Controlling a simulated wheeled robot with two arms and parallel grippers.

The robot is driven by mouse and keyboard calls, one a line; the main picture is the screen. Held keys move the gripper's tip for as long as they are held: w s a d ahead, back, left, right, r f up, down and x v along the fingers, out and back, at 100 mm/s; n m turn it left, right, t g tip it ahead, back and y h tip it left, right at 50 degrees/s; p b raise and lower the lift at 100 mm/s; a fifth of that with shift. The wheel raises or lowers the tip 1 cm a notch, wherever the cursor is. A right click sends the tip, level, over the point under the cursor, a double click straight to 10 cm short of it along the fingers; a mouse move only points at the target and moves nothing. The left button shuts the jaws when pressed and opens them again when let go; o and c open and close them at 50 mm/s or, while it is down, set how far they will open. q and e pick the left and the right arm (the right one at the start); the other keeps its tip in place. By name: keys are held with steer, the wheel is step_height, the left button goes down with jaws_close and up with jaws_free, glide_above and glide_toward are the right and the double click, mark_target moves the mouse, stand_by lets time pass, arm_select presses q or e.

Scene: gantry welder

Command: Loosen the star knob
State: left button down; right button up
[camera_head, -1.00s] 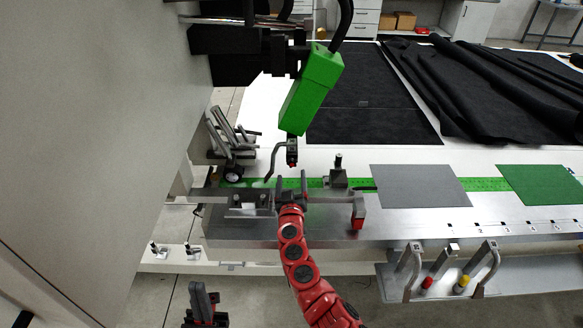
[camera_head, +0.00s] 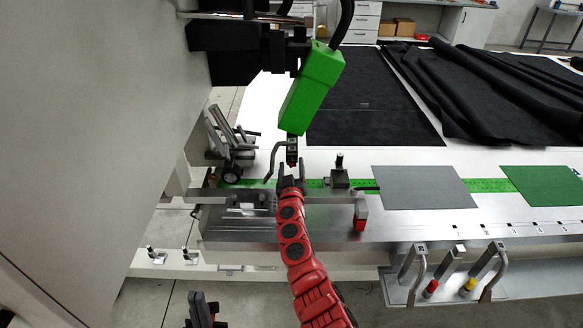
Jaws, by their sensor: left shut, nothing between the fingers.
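The green welding head (camera_head: 311,88) hangs above the bench, with a small dark bracket (camera_head: 292,149) below it. I cannot make out a star knob for sure; the bracket is too small to read. My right gripper (camera_head: 291,172) is at the end of the red arm, fingers pointing away from me and spread apart. Its tips are just below the bracket's lower end, and I cannot tell whether they touch it. Nothing shows held between them. My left gripper (camera_head: 203,305) is low at the bottom edge, shut and empty, well away from the bench.
A metal block with a black knob (camera_head: 339,172) stands on the green rail right of my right gripper. A bent grey rod (camera_head: 271,163) is close on its left. A grey sheet (camera_head: 424,187) lies further right. A large pale panel (camera_head: 90,130) fills the left.

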jaws_close()
steer(key=shift+f+n+b, duration=0.1)
steer(key=shift+n+b, duration=0.2)
steer(key=shift+n, duration=1.2)
steer(key=shift+o, duration=1.6)
jaws_free()
